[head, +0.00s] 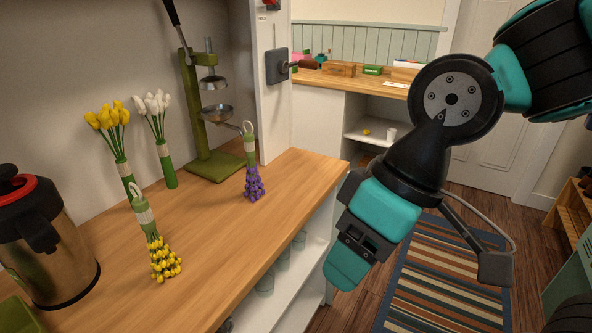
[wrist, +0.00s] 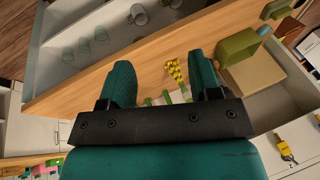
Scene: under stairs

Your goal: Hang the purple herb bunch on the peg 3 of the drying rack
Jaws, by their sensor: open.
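The purple herb bunch (head: 254,183) is on the wooden counter, flowers down, with a green and pale wrapped stem and a hook at its top. My gripper (head: 350,256) is to its right in the head view, out past the counter's front edge. In the wrist view its two teal fingers (wrist: 163,82) are apart, with nothing held between them. A yellow bunch (wrist: 174,70) shows beyond the fingers there, and I cannot make out the purple one. I cannot identify the drying rack or peg 3 in either view.
A hooked yellow bunch (head: 163,258) is nearer on the counter (head: 215,245). Upright yellow flowers (head: 106,115) and white flowers (head: 153,104) stand behind, beside a green stand with metal bowls (head: 207,160). A steel jug (head: 45,240) is at left. Glasses (head: 283,258) sit on a shelf below.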

